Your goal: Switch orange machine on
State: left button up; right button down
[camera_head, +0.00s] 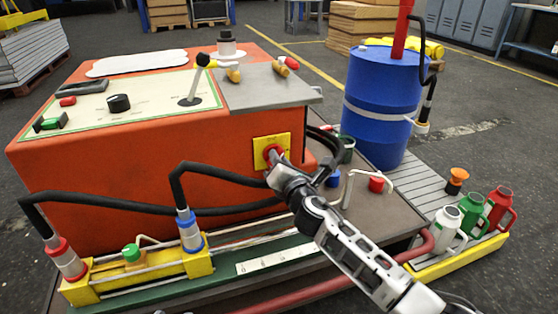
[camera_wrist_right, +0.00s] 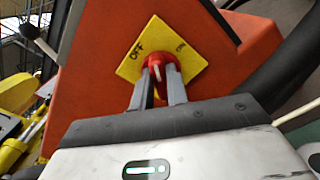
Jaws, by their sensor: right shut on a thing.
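The orange machine (camera_head: 130,165) fills the left and middle of the head view. On its front right face is a yellow switch plate (camera_head: 284,143) with a red rotary knob (camera_head: 272,152). In the right wrist view the yellow plate (camera_wrist_right: 135,66) reads OFF at left and ON at right. The red knob (camera_wrist_right: 160,68) has a pale mark pointing up, between the two labels. My right gripper (camera_head: 275,160) is at the knob, its two fingers (camera_wrist_right: 160,88) closed around it from either side. My left gripper is not in view.
Black hoses (camera_head: 110,206) loop across the machine's front to a yellow cylinder fixture (camera_head: 140,272). A blue barrel (camera_head: 380,110) stands right of the machine. Several coloured bottles (camera_head: 472,212) stand in a yellow-edged tray at right. A bent white handle (camera_head: 350,184) is near my right arm.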

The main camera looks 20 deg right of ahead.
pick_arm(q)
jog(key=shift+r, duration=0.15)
pick_arm(e)
jog(key=m, duration=1)
jog(key=shift+d+f, duration=0.15)
jog(key=shift+f, duration=0.1)
jog(key=shift+m, duration=0.3)
jog(key=c, duration=1.4)
grip_release()
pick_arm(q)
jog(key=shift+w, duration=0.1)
pick_arm(e)
jog(key=shift+s, duration=0.1)
